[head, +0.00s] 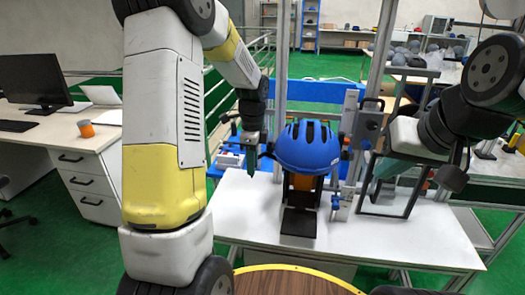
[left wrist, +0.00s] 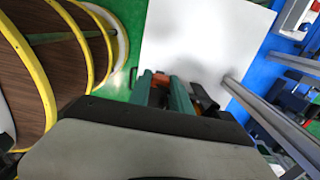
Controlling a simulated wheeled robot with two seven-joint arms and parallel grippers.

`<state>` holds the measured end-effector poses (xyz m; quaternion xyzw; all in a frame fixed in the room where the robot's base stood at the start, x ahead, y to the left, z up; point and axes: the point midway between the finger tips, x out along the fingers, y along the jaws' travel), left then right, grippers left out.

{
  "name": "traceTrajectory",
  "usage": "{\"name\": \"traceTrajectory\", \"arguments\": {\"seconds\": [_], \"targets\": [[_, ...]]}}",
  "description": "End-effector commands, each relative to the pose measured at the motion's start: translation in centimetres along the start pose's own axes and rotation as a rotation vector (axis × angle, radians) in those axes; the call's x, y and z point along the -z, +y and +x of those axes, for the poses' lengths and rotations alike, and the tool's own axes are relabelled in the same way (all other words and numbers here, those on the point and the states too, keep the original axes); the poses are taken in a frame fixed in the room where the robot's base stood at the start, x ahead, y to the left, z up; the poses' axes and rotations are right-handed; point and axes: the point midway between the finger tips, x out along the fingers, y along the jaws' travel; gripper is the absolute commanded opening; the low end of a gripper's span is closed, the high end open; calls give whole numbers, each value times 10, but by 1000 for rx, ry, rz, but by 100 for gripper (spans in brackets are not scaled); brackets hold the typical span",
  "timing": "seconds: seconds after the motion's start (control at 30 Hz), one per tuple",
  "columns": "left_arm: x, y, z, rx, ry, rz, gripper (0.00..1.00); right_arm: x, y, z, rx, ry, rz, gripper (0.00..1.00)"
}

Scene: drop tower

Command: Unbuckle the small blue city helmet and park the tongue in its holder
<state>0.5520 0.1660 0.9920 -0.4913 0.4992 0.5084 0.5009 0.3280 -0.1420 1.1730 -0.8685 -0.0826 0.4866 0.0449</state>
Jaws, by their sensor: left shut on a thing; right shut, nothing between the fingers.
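The blue helmet (head: 307,147) sits upright on a dark stand (head: 299,222) on the white table, with an orange part (head: 303,182) under its shell. My left gripper (head: 251,166) is just left of the helmet, pointing down above the table. In the left wrist view its teal fingers (left wrist: 165,92) are closed, with a small orange-red piece (left wrist: 160,77) at the tips; I cannot tell for certain whether it is the buckle tongue. My right gripper (head: 378,178) is right of the helmet, shut and empty. The tongue holder and strap cannot be made out clearly.
Metal posts (head: 386,45) and a clamp fixture (head: 340,203) stand close around the helmet. A black frame (head: 405,208) stands on the table's right. The white table (head: 400,240) is clear in front. A round wooden top with a yellow rim (head: 285,280) lies nearest me.

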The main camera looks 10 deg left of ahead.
Motion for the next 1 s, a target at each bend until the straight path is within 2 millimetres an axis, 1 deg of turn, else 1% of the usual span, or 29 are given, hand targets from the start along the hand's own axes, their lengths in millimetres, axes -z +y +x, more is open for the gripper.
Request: {"name": "traceTrajectory", "arguments": {"seconds": [0.1, 0.27, 0.37, 1.0], "targets": [[0, 7, 4, -1, 0, 0, 2, 0, 0, 0, 0, 0, 0, 0], [1, 10, 6, 0, 1, 0, 2, 0, 0, 0, 0, 0, 0, 0], [4, 11, 7, 0, 1, 1, 2, 0, 0, 0, 0, 0, 0, 0], [52, 29, 16, -1, 0, 3, 2, 0, 0, 0, 0, 0, 0, 0]]}}
